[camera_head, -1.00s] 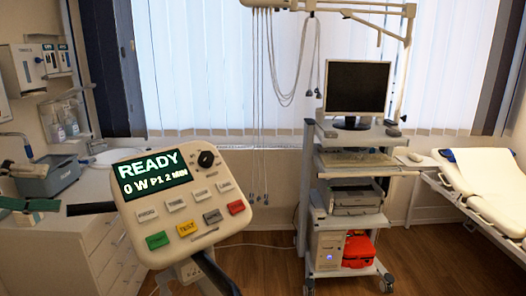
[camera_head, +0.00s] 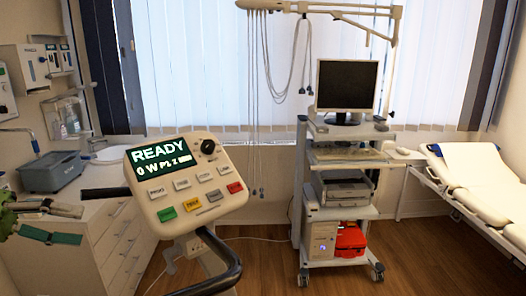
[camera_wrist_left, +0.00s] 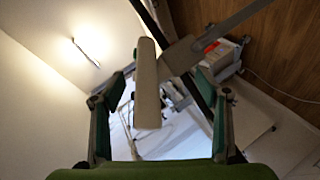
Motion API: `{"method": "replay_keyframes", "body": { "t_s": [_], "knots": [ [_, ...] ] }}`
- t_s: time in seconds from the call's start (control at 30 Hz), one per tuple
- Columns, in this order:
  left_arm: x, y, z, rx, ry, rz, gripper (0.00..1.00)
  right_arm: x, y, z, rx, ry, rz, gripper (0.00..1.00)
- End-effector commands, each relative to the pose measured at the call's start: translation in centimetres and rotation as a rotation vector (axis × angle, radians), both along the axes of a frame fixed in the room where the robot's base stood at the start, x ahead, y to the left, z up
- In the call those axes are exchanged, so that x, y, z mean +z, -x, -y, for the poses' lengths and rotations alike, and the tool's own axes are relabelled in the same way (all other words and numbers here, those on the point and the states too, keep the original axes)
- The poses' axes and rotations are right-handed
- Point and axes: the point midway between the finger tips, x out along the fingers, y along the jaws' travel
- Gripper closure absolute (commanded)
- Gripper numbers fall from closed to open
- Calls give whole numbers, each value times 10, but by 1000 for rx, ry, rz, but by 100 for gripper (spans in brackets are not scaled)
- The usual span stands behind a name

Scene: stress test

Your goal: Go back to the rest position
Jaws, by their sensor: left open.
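My left gripper (camera_head: 80,225) is at the left edge of the head view, with green pads on its fingers. It is open and points right, left of a control panel (camera_head: 158,215) and apart from it. The panel is cream, with a screen reading READY, a black knob and several coloured buttons. In the left wrist view the open fingers (camera_wrist_left: 160,82) frame a pale narrow slab (camera_wrist_left: 147,85), perhaps the panel seen edge-on; nothing is visibly gripped. My right gripper is not in view.
A black curved handle (camera_head: 215,275) stands below the panel. A white drawer cabinet (camera_head: 120,250) with a grey box (camera_head: 52,172) is at left. A trolley (camera_head: 309,215) carries a monitor (camera_head: 346,86). An examination couch (camera_head: 475,185) is at right. Wooden floor between is clear.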

Motion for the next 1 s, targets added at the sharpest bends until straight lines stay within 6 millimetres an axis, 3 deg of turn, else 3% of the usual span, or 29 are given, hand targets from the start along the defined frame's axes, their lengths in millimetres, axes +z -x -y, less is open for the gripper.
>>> {"method": "replay_keyframes", "body": {
  "t_s": [0.23,0.37,0.47,0.6,0.7,0.83,1.0],
  "knots": [
    [-99,0,38,-30,-166,-106,32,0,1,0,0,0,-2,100],
    [-182,14,69,-63,-309,-173,32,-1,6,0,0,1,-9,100],
    [-251,38,96,-98,-440,-211,32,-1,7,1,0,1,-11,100],
    [-338,87,136,-142,-624,-223,32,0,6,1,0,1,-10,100],
    [-381,126,161,-156,-740,-202,32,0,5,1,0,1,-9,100],
    [-409,173,184,-139,-861,-160,32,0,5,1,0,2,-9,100],
    [-413,210,196,-88,-957,-120,32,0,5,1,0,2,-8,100]
  ]
}}
